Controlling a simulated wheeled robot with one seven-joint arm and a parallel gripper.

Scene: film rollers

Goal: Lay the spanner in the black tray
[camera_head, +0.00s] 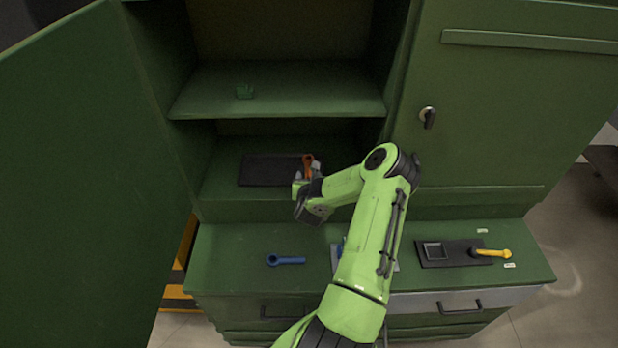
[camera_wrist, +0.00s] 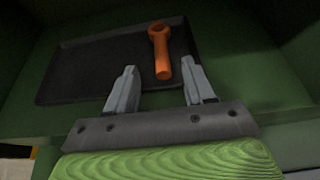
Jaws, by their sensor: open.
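An orange spanner (camera_wrist: 160,52) lies in the black tray (camera_wrist: 90,65), near the tray's right side, in the wrist view. In the head view the spanner (camera_head: 308,161) shows at the right end of the black tray (camera_head: 262,171) on the lower cabinet shelf. My gripper (camera_wrist: 164,80) is open, with a finger on each side of the spanner's near end and gaps between. It also shows in the head view (camera_head: 308,172), partly hidden by my wrist. The spanner's contact with the tray floor looks likely but is hard to confirm.
A blue spanner (camera_head: 286,260) lies on the green worktop. A dark mat (camera_head: 432,262) on the right holds a yellow tool (camera_head: 490,253). The open cabinet door (camera_head: 90,180) stands at left.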

